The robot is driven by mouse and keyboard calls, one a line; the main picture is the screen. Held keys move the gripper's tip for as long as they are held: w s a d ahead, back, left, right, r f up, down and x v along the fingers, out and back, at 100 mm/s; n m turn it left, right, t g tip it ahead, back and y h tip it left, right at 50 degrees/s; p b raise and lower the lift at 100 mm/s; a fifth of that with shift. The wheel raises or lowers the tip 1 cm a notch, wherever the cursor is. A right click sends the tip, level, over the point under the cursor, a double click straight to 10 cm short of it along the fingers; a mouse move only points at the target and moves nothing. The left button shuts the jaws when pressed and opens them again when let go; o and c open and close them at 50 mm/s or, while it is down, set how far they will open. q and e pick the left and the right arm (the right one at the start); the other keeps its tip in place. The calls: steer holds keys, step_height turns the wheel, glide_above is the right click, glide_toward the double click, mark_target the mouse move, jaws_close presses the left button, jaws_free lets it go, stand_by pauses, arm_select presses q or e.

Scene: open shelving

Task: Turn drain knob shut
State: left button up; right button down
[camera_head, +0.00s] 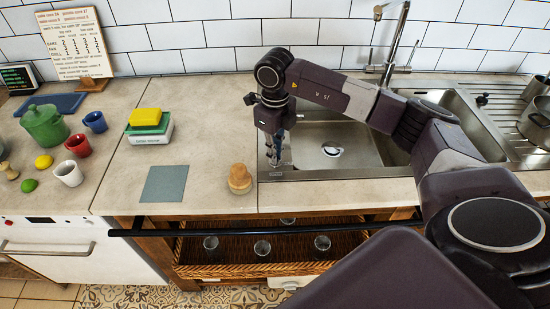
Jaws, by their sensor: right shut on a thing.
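My right gripper (274,160) points down at the left rim of the sink (365,158). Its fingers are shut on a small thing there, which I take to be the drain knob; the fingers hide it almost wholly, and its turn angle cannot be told. The round metal drain (331,149) shows in the basin floor, to the right of the gripper. Whether it is open or shut is too small to tell. My left gripper is not in view.
A brush with a wooden top (239,178) stands just left of the gripper. A grey mat (164,183) and a scale with sponges (149,130) are farther left. The faucet (388,68) rises behind the sink. A basket (245,256) with glasses sits below the counter.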

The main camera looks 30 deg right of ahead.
steer(key=n+b, duration=0.2)
steer(key=n, duration=0.2)
steer(key=shift+n, duration=0.3)
steer(key=shift+n+b, duration=1)
steer(key=shift+n, duration=0.6)
steer(key=shift+r, duration=0.1)
steer(key=c, duration=2.1)
jaws_free()
step_height(320, 180, up, 12)
